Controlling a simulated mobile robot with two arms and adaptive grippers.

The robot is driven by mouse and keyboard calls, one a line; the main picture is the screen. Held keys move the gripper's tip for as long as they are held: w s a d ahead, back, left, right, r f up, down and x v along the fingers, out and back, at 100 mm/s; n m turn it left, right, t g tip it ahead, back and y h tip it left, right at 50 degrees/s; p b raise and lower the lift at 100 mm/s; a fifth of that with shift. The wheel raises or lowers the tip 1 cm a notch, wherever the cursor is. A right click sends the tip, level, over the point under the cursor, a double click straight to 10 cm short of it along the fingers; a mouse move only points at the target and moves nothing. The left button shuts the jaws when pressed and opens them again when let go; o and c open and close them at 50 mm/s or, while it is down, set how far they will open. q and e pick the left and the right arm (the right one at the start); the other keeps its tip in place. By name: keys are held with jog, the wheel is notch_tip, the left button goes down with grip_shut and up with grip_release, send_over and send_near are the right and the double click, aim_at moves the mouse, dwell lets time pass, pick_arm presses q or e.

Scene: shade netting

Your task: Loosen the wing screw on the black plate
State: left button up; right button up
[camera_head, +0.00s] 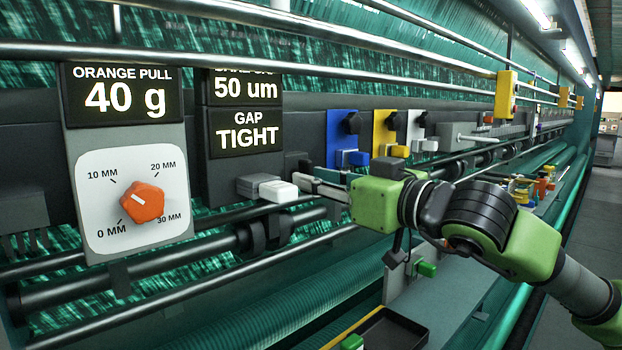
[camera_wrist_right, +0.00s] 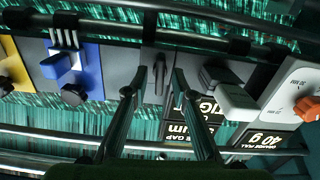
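My right gripper (camera_head: 306,183) reaches in from the right toward the panel beside the "GAP TIGHT" display. In the right wrist view, which looks turned over, its two fingers (camera_wrist_right: 160,80) are apart. Between the fingertips is a dark, narrow wing-shaped screw (camera_wrist_right: 160,74) on a dark grey plate (camera_wrist_right: 151,60). A gap shows on each side of it, and I cannot tell how far off it is in depth. In the head view the screw is hidden behind the gripper or too small to tell. My left gripper is not in view.
A grey-and-white block (camera_head: 278,191) sits just left of the fingertips. Blue (camera_head: 341,133), yellow (camera_head: 384,124) and white (camera_head: 414,123) plates with knobs stand to the right. An orange dial (camera_head: 142,202) is at left. Rails run along the machine; a black tray (camera_head: 390,331) lies below.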

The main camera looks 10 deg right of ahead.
jog(key=b+v, duration=0.1)
jog(key=v, duration=0.3)
jog(key=shift+s+d, duration=0.15)
jog(key=shift+s, duration=0.05)
jog(key=o, duration=0.5)
jog(key=shift+o, duration=0.2)
